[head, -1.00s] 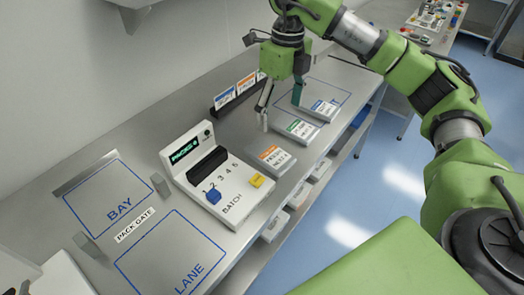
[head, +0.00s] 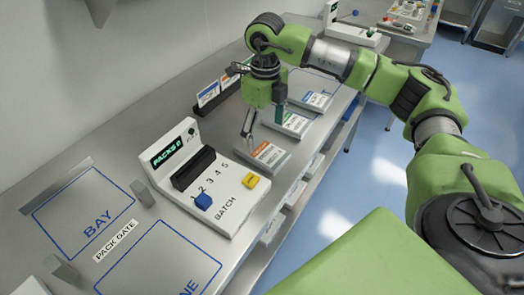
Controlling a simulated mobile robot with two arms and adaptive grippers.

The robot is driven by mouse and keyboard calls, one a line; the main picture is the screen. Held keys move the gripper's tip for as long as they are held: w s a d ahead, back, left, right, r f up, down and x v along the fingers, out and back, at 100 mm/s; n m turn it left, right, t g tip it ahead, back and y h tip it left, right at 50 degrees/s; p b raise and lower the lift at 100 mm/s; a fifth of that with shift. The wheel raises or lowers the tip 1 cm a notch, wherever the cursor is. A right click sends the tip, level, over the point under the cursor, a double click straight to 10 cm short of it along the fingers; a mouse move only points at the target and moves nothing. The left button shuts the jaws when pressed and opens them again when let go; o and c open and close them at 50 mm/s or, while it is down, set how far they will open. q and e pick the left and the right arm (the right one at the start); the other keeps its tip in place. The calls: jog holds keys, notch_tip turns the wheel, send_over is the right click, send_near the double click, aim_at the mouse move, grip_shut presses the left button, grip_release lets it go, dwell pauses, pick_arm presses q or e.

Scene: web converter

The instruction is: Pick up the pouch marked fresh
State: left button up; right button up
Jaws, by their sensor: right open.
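A flat grey-white pouch with an orange label (head: 269,153) lies on the steel counter, to the right of the batch machine. Its lettering is too small to read surely. A pouch with a green label (head: 293,122) and one with a blue label (head: 318,100) lie in a row behind it. My right gripper (head: 263,122) points down with its fingers apart and empty, just above and behind the orange-label pouch. One fingertip is near that pouch's far left edge; I cannot tell whether they touch. My left gripper is out of view.
The white batch machine (head: 228,205) has a blue button (head: 203,202), a yellow button (head: 250,181) and a display reading PACKS 0. A dark card rack (head: 215,100) stands behind. The outlined BAY (head: 85,215) and lane (head: 160,260) areas are empty.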

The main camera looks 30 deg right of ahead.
aim_at(262, 149)
jog(key=shift+w+f, duration=0.15)
jog(key=shift+f, duration=0.7)
jog(key=f, duration=0.1)
jog(key=f+p, duration=0.1)
jog(key=f, duration=0.1)
jog(key=f+p, duration=0.1)
jog(key=shift+w+a+f, duration=0.1)
jog(key=shift+w+f, duration=0.25)
jog(key=shift+f, duration=0.3)
jog(key=c, duration=1.3)
